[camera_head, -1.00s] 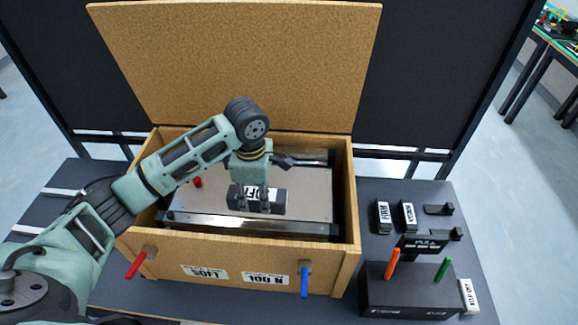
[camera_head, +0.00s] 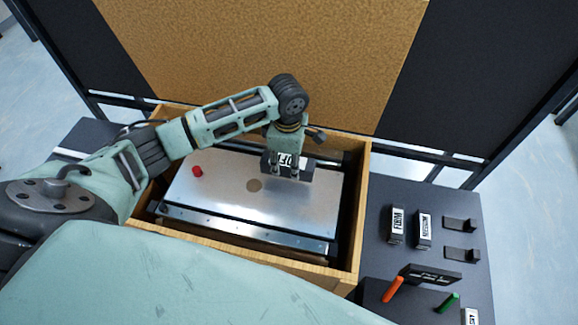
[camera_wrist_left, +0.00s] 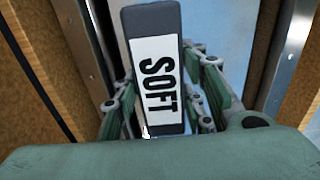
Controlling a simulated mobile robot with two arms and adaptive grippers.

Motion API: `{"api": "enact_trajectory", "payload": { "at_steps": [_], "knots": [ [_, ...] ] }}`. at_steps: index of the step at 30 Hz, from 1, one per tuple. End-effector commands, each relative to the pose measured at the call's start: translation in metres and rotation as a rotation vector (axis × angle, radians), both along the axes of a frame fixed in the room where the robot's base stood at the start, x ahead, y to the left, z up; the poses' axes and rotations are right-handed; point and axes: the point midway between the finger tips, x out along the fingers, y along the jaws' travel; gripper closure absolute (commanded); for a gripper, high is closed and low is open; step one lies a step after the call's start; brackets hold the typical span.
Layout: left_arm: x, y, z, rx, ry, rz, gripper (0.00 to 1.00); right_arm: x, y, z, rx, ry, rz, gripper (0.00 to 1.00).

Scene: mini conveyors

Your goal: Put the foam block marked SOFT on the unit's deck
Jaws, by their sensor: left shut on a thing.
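The foam block (camera_head: 308,174) is dark with a white label. Its label reads SOFT in the left wrist view (camera_wrist_left: 156,75). My left gripper (camera_head: 284,172) points down and is shut on the block, with a finger on either side of it. The unit's deck (camera_head: 225,192) is a shiny metal plate inside an open wooden box. The block is over the back right part of the deck; I cannot tell whether it touches the plate. A red knob (camera_head: 197,171) and a round brownish spot (camera_head: 254,185) are on the deck. My right gripper is not in view.
On the dark table to the right stand a FIRM block (camera_head: 397,226), another labelled block (camera_head: 424,230), empty black holders (camera_head: 460,224) and a control box with orange (camera_head: 393,289) and green levers (camera_head: 446,303).

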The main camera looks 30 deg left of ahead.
Motion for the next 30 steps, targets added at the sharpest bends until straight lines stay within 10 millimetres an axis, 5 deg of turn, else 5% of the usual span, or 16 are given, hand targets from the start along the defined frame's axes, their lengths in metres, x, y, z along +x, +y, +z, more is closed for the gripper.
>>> {"api": "enact_trajectory", "payload": {
  "at_steps": [4,12,20,21,27,30],
  "knots": [
    [-0.001,0.000,-0.016,0.002,0.001,0.000,0.88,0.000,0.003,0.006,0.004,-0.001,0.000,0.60],
    [0.001,0.000,-0.041,0.000,-0.002,-0.001,0.88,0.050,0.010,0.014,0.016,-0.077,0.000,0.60],
    [0.000,0.000,-0.043,-0.001,-0.001,0.000,0.88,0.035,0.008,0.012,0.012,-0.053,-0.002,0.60],
    [0.000,0.000,-0.043,0.000,-0.001,0.000,0.61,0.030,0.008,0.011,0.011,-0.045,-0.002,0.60],
    [0.001,0.000,-0.043,0.001,-0.002,0.000,0.43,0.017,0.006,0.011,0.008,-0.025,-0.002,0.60],
    [0.001,0.000,-0.043,0.001,-0.002,-0.001,0.43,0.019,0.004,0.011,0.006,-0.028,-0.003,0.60]
  ]
}}
